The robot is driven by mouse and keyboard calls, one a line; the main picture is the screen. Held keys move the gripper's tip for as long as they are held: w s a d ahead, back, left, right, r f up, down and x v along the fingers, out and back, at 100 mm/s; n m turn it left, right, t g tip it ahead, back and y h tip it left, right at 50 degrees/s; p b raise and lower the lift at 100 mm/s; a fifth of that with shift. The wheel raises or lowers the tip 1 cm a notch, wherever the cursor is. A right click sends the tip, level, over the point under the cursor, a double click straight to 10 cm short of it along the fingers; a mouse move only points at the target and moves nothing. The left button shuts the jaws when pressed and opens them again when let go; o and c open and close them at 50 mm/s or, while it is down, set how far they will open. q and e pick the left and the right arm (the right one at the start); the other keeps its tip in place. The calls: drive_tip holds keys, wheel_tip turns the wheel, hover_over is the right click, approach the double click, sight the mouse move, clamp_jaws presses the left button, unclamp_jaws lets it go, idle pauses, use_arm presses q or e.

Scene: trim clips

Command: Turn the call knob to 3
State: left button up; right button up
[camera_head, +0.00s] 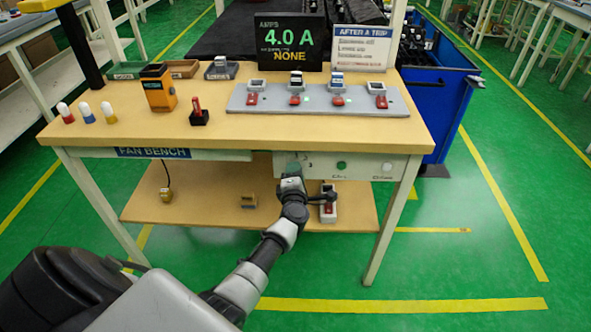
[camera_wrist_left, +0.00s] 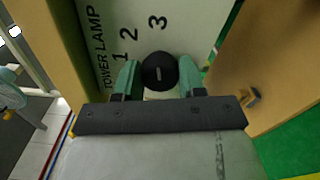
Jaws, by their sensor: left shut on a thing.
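My left gripper (camera_head: 292,171) reaches the front panel (camera_head: 362,174) under the bench top. In the left wrist view its green fingers (camera_wrist_left: 159,82) are shut on a round black knob (camera_wrist_left: 160,72), one on each side. The panel there (camera_wrist_left: 185,22) reads TOWER LAMP, with 1, 2 and 3 around the knob. A short pale mark on the knob lies up and down in that view, in line with the 3 straight above it. In the head view my gripper hides the knob. My right gripper is not in view.
A lower shelf (camera_head: 225,192) lies below.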

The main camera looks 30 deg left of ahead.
use_arm(q)
drive_tip(key=shift+f+m, duration=0.1)
drive_tip(key=shift+m, duration=0.4)
drive_tip(key=o, duration=0.9)
drive_tip(key=shift+o, duration=0.2)
drive_tip(key=p+v, duration=0.1)
drive_tip(key=v, duration=1)
drive_tip(key=shift+p, duration=0.35)
drive_tip(key=shift+a, duration=0.1)
